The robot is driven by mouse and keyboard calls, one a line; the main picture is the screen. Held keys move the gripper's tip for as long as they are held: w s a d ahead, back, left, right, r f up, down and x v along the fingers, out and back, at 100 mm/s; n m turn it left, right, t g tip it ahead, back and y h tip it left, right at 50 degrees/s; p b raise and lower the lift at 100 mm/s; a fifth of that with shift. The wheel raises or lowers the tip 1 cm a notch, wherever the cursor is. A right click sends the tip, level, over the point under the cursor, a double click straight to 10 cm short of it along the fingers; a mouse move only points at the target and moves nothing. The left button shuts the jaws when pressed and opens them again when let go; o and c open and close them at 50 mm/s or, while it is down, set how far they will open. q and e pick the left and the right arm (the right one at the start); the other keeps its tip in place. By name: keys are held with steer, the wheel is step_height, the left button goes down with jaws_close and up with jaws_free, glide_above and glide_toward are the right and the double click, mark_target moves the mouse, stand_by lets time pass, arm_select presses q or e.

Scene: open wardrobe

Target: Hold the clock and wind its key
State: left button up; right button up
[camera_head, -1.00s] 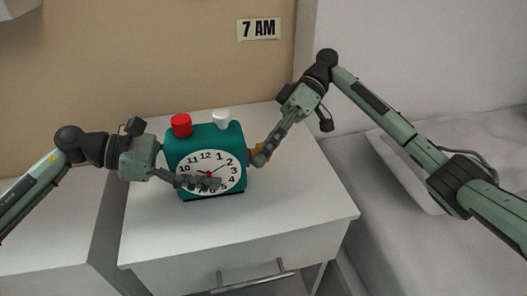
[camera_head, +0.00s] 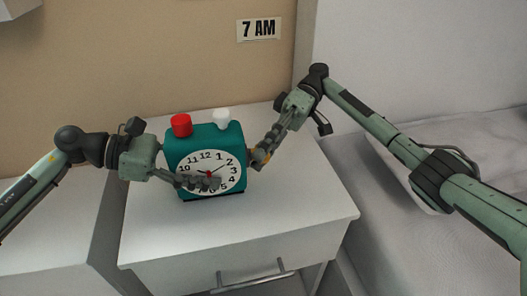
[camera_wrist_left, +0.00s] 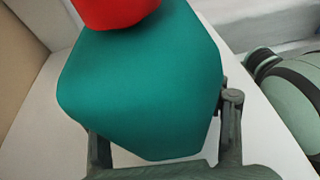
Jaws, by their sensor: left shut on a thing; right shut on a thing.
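A teal alarm clock (camera_head: 192,150) stands upright on a white nightstand (camera_head: 290,215), its white dial facing me. It has a red knob (camera_head: 181,125) and a white knob (camera_head: 221,119) on top. My left gripper (camera_head: 188,180) is shut on the clock from the left, one finger across the lower dial. The left wrist view shows the clock's teal side (camera_wrist_left: 140,85) between the fingers. My right gripper (camera_head: 262,154) is shut at the clock's right side on the yellow key (camera_head: 259,155), which is mostly hidden by the fingers.
A "7 AM" sign (camera_head: 259,29) is on the beige back wall. A bed with pale bedding (camera_head: 370,220) lies to the right of the nightstand. A drawer handle (camera_head: 252,278) is at the nightstand's front. The nightstand top in front of the clock is clear.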

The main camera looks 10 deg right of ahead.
steer(key=shift+a, duration=0.1)
steer(key=o, duration=1.2)
steer(key=shift+c, duration=0.2)
step_height(320, 180, up, 10)
steer(key=shift+r, duration=0.25)
